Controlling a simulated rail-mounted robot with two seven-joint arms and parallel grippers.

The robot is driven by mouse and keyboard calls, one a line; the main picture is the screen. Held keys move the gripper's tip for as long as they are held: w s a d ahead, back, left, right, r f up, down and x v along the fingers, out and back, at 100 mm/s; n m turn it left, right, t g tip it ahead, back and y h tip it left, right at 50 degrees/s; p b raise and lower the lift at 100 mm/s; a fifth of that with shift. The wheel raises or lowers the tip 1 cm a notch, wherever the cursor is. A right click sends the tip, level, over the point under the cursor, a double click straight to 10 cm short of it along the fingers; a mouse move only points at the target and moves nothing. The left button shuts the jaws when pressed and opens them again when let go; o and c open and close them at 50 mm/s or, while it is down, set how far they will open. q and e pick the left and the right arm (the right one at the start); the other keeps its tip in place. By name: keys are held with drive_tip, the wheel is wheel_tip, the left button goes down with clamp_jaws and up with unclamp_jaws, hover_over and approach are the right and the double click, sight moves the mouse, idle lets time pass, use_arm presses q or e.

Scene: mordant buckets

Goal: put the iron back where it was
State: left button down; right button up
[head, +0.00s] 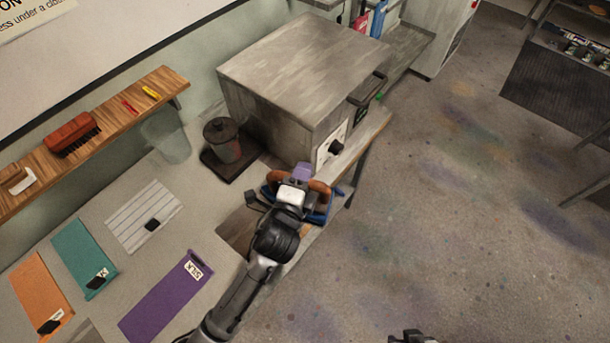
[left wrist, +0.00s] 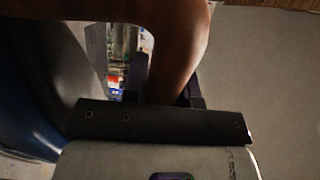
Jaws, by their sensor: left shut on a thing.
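The thing I take for the iron, with a brown curved handle (head: 323,192) and blue parts low down, is at the front edge of the worktop beside the grey metal box. No label on it is readable. My left gripper (head: 298,184) is shut on it at the handle and hides much of it. In the left wrist view the brown handle (left wrist: 185,45) runs close in front of the gripper, with a dark blue curved surface (left wrist: 30,100) at left. Whether it touches the worktop I cannot tell. A small part of my right arm (head: 412,337) shows at the bottom edge; its jaws are unclear.
The grey metal box (head: 300,70) with a dial stands just behind. A dark lidded pot (head: 222,140) and a clear beaker (head: 166,138) stand left of it. Purple (head: 165,300), teal (head: 82,255) and orange (head: 42,290) mats lie on the worktop. A shelf holds a red brush (head: 72,135).

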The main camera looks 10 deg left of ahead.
sight(265, 195)
use_arm(q)
drive_tip(key=a+f, duration=0.1)
drive_tip(key=a, duration=0.2)
drive_tip(key=a+f, duration=0.2)
drive_tip(key=a, duration=0.1)
drive_tip(key=a+f, duration=0.2)
drive_tip(key=a, duration=0.1)
drive_tip(key=shift+w+a+f, duration=0.1)
drive_tip(key=shift+w+a, duration=0.05)
drive_tip(key=shift+f+b, duration=0.55)
drive_tip(key=shift+f, duration=1.6)
drive_tip(key=c, duration=0.9)
unclamp_jaws()
drive_tip(key=shift+f, duration=0.15)
drive_tip(key=v, duration=1.2)
